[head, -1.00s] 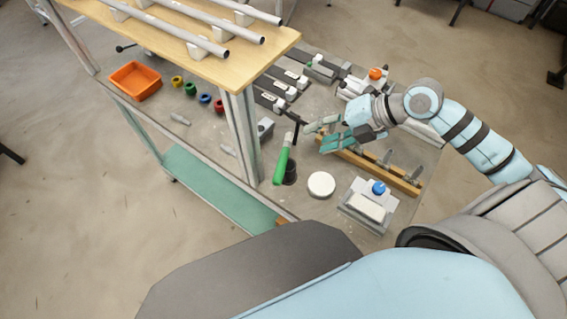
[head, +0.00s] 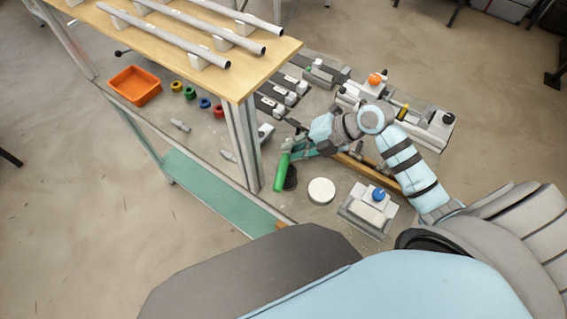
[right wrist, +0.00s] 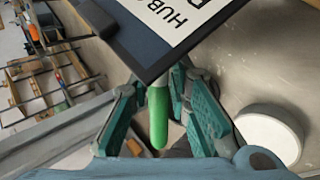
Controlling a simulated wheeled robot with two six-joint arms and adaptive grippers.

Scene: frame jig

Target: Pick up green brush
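In the right wrist view the green handle (right wrist: 158,118) lies between my fingers, with gaps on both sides. My right gripper (head: 290,152) is at the upper part of the brush and covers its top. In the right wrist view the teal fingers of this gripper (right wrist: 165,112) are open and apart from the handle. My left gripper is in neither view.
A white round disc (head: 321,190) and a grey block with a blue knob (head: 368,209) stand right of the brush. A shelf post (head: 243,145) rises close on the left. A wooden rail (head: 366,174) lies under my arm.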

